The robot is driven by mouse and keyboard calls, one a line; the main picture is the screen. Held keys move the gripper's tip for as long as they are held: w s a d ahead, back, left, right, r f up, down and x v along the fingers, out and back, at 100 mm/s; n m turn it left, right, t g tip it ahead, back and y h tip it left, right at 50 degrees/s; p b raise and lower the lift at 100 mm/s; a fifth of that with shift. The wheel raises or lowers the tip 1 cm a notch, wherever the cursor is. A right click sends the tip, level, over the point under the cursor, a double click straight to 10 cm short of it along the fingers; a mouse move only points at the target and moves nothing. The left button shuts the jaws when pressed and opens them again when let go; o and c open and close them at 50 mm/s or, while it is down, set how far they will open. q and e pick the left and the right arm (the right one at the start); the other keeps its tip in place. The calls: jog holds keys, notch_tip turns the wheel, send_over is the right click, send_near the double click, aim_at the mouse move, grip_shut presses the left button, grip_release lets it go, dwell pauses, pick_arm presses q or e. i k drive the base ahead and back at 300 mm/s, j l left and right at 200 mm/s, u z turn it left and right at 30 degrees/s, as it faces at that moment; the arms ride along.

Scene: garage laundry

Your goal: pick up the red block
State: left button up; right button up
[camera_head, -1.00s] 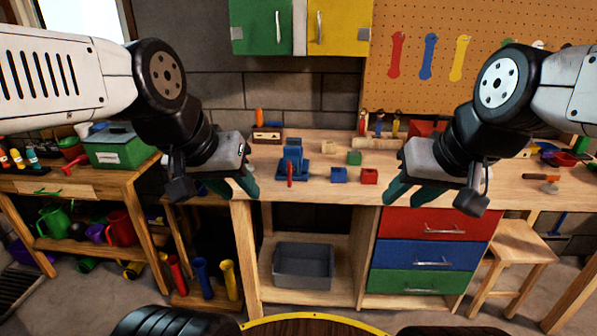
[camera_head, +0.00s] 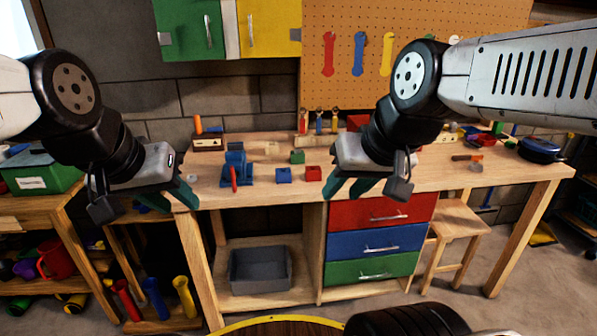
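The red block (camera_head: 313,174) sits on the wooden workbench (camera_head: 258,194) near its front edge, just right of a blue block (camera_head: 283,175). A green block (camera_head: 297,157) is behind them. My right gripper (camera_head: 348,190) hangs in front of the bench, just right of the red block and apart from it in the picture; its green fingers are spread and empty. My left gripper (camera_head: 182,196) is at the bench's left end, left of the blue vise; its green fingers show, with no object visible between them, but their gap is hard to judge.
A blue vise (camera_head: 236,168) with a red handle stands left of the blocks. Red, blue and green drawers (camera_head: 375,244) and a grey bin (camera_head: 261,270) are below the bench top. A stool (camera_head: 452,226) stands right of the drawers. The bench surface around the blocks is mostly clear.

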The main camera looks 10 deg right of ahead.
aim_at(312, 173)
jog(key=i+j+z, duration=0.35)
jog(key=i+j, duration=0.15)
jog(key=i+j+z, duration=0.3)
jog(key=i+j, duration=0.15)
jog(key=j, duration=0.25)
